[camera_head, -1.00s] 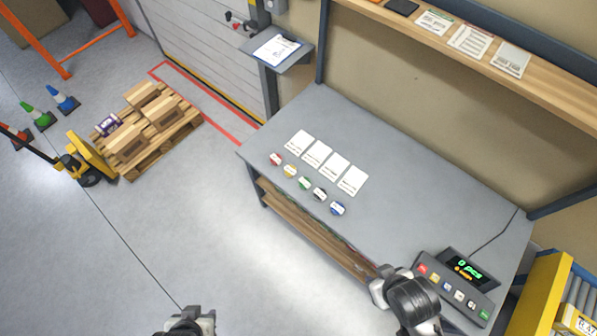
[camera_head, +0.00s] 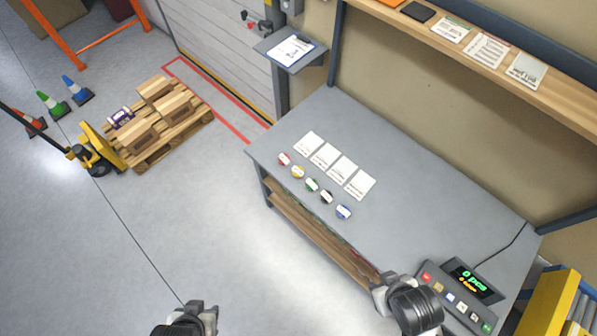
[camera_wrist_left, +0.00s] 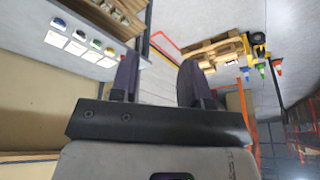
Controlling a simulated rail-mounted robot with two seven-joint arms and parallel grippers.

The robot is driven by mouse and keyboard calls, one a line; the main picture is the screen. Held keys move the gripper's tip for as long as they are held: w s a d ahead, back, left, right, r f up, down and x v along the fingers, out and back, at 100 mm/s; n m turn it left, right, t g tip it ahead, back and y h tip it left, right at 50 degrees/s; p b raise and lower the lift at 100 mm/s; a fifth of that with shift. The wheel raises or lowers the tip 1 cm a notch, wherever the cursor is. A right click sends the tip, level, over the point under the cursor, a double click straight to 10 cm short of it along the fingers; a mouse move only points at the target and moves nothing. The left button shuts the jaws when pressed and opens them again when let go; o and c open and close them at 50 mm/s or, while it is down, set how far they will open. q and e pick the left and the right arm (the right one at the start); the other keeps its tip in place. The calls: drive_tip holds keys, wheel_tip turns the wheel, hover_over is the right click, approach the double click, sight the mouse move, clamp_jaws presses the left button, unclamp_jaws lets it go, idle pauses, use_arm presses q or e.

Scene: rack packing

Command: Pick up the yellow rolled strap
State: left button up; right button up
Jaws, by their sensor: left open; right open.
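Several small rolled straps lie in a row on the grey table, and the yellow rolled strap (camera_head: 298,172) is second from the left, between a red roll (camera_head: 284,159) and a green one (camera_head: 312,184). My left gripper (camera_head: 205,312) is open and empty at the bottom of the head view, over the floor and well short of the table. In the left wrist view its two dark fingers (camera_wrist_left: 157,78) stand apart with nothing between them. My right gripper (camera_head: 383,291) is open near the table's front edge, away from the straps.
White cards (camera_head: 334,166) lie behind the rolls. Black (camera_head: 327,197) and blue (camera_head: 343,212) rolls continue the row. A counter console (camera_head: 464,288) sits at the table's right end. A shelf (camera_head: 480,55) overhangs the back. The table's middle is clear.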

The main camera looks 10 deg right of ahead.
use_arm(q)
drive_tip(key=shift+a, duration=0.1)
drive_tip(key=shift+o, duration=1.4)
drive_tip(key=o, duration=0.6)
